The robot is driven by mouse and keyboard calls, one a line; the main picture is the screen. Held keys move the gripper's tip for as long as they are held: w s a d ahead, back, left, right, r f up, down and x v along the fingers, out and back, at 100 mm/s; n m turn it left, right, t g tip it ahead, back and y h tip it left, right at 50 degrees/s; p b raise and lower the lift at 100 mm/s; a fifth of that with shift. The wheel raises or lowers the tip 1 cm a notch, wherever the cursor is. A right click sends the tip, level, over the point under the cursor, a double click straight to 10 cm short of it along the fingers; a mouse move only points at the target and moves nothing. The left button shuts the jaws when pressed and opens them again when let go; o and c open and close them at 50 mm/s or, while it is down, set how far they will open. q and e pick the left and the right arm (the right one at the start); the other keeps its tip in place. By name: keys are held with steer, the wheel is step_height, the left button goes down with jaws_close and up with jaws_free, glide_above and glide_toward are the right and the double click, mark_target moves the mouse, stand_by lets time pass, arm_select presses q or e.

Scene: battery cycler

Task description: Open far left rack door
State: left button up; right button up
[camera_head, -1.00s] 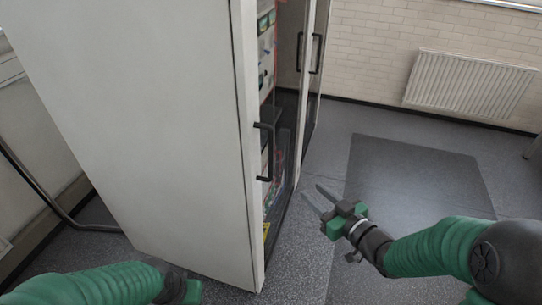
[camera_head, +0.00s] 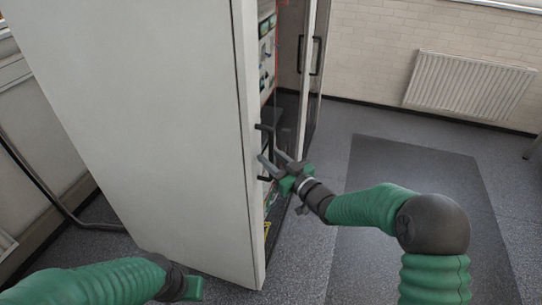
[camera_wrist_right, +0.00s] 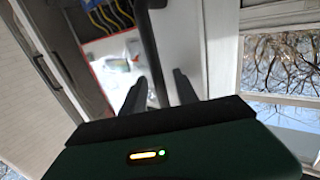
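The rack (camera_head: 160,120) is a tall pale cabinet seen from its side. Its near door has a black bar handle (camera_head: 265,142) on the front edge, and electronics show behind the door's glass. My right gripper (camera_head: 271,158) is open with its two fingers pointing at the handle's lower part. In the right wrist view the handle bar (camera_wrist_right: 150,50) runs down between the two fingers (camera_wrist_right: 160,92); whether they touch it I cannot tell. My left gripper (camera_head: 185,288) is at the bottom left, and its fingers are hidden.
A second dark handle (camera_head: 317,57) is on a door farther along the rack. A white radiator (camera_head: 468,85) hangs on the brick wall at the back right. A dark mat (camera_head: 400,160) lies on open grey floor right of the rack.

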steer(key=shift+w, duration=0.15)
steer(key=shift+c, duration=1.1)
jaws_close()
